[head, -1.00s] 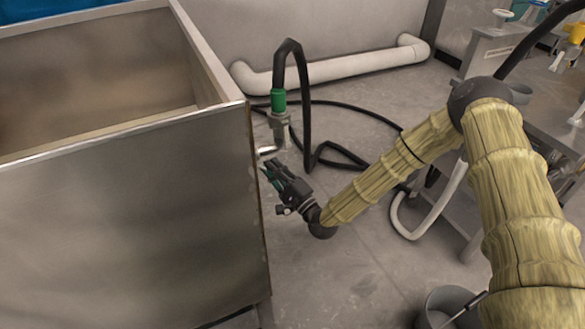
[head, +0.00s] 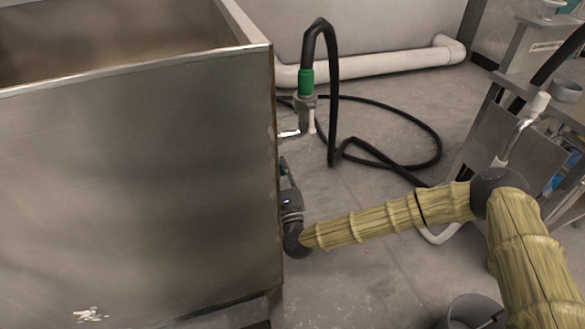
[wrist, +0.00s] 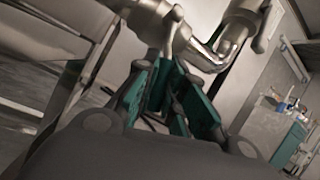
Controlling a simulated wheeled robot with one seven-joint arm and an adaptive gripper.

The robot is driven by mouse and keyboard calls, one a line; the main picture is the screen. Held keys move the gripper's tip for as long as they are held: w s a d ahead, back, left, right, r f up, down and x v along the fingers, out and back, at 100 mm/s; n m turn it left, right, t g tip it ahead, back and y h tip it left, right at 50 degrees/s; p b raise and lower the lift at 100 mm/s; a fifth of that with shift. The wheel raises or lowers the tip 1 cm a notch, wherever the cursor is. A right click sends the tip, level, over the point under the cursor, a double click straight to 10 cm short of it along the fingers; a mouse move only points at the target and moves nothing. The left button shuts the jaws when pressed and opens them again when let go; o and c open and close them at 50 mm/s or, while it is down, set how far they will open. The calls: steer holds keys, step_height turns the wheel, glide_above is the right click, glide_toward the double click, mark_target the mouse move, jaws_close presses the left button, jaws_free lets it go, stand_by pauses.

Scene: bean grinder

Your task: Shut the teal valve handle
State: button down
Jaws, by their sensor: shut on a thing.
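My gripper (head: 287,172) is at the right edge of the steel tank, which hides part of it. It is below the metal valve fitting (head: 303,118), under the hose's green collar. In the wrist view the gripper (wrist: 172,85) points at the metal fitting (wrist: 172,38). Teal surfaces show between and on the fingers. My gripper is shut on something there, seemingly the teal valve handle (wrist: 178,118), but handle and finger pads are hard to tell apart. The handle is not distinct in the head view.
The large steel tank (head: 150,180) fills the left side, its corner close to my gripper. A black hose (head: 330,110) hangs from the fitting and loops over the floor. A white pipe (head: 395,65) runs along the wall. A metal stand (head: 525,140) is at right.

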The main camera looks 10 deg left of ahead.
steer(key=shift+s+a+f+m+t+h+b, duration=0.1)
steer(key=shift+s+a+m+h, duration=0.15)
steer(key=shift+m+h, duration=0.35)
steer(key=shift+s+a+f+m+t+h+b, duration=0.1)
steer(key=shift+a+m+h, duration=0.2)
steer(key=shift+m, duration=0.65)
steer(key=shift+s+a+m+t+h+b, duration=0.1)
steer(key=shift+s+a+m+h, duration=0.1)
steer(key=shift+m+h, duration=0.45)
steer(key=c, duration=1.5)
jaws_free()
steer(key=shift+r, duration=0.1)
steer(key=shift+v, duration=3.7)
